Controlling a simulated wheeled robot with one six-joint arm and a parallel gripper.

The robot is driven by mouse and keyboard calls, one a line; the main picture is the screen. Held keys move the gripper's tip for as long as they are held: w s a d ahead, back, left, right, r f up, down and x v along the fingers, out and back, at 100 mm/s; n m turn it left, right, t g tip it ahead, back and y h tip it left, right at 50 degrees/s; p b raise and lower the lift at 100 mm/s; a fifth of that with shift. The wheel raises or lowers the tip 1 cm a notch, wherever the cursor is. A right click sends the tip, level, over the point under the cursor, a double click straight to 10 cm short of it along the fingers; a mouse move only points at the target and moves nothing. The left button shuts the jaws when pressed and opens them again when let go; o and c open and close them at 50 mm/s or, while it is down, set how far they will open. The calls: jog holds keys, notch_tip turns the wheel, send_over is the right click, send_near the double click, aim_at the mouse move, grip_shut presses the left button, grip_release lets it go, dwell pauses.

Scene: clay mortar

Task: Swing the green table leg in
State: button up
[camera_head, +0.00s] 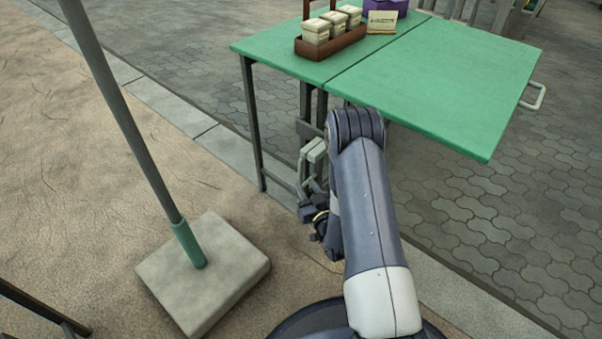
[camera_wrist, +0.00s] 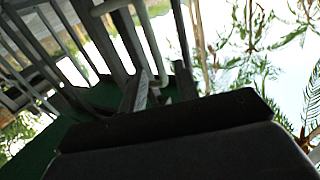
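The green folding table (camera_head: 440,75) stands upright with its top flat and a seam between its two halves. A dark outer leg (camera_head: 252,125) stands at its left end, and more dark leg bars (camera_head: 306,108) stand under the near edge by the seam. My gripper (camera_head: 311,190) is low beside these bars, partly hidden by my arm. In the wrist view, my gripper's dark fingers (camera_wrist: 158,92) are close to a pale bent tube (camera_wrist: 152,45) and dark bars (camera_wrist: 122,42). I cannot tell whether they close on anything. Part of the table's green surface (camera_wrist: 35,152) shows there too.
A brown caddy (camera_head: 332,46) with pale boxes, a small card (camera_head: 382,21) and a purple container (camera_head: 388,6) stand on the table. A pale handle (camera_head: 536,97) sticks out at its right. A pole in a square base (camera_head: 205,275) stands left. Paving right is open.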

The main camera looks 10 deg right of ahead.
aim_at(300, 174)
jog(key=shift+v, duration=1.65)
jog(key=shift+w, duration=0.1)
jog(key=b+x, duration=0.2)
jog(key=x, duration=0.8)
jog(key=shift+w+f+b, duration=0.1)
jog(key=shift+w+b, duration=0.05)
jog(key=shift+b, duration=0.2)
jog(key=shift+w+d, duration=0.1)
jog(key=shift+d, duration=0.05)
jog(key=shift+s+d, duration=0.3)
jog(key=shift+s, duration=0.05)
